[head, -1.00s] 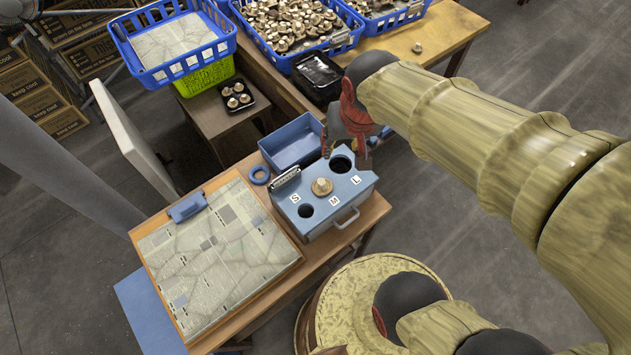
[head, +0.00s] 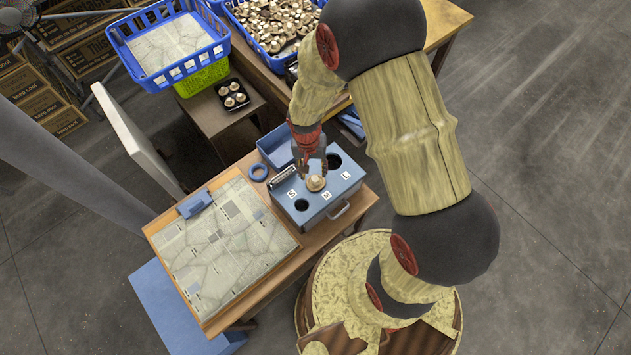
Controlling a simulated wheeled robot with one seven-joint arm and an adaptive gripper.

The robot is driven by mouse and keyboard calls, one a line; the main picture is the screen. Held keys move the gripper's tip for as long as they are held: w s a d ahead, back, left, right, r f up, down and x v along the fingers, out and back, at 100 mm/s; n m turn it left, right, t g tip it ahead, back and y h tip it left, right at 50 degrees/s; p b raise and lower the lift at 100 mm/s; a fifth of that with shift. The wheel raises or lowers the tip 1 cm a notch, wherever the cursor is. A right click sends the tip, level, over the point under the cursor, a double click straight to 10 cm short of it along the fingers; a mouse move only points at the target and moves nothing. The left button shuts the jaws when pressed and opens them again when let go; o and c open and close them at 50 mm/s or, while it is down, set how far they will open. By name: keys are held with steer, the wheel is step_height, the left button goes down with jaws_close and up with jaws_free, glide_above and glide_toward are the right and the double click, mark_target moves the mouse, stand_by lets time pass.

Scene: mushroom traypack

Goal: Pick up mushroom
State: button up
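A pale brown mushroom (head: 316,183) sits on top of the blue sizing box (head: 328,207), over the middle hole beside the letter M, and hides that hole. The holes by S and L are empty and dark. My gripper (head: 314,172) points down at the mushroom from its far side. Its two fingers look apart, one at the mushroom's upper left and one at its upper right. I cannot tell whether either finger touches the mushroom.
A paper-covered board (head: 222,245) lies to the left. A black tray (head: 223,89) holds several mushrooms, and a blue crate (head: 237,12) behind is full of them.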

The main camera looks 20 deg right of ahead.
mark_target(315, 178)
steer(key=f, duration=0.5)
steer(key=shift+w+d, duration=0.1)
steer(key=shift+d, duration=0.2)
steer(key=shift+c, duration=0.2)
steer(key=c, duration=0.9)
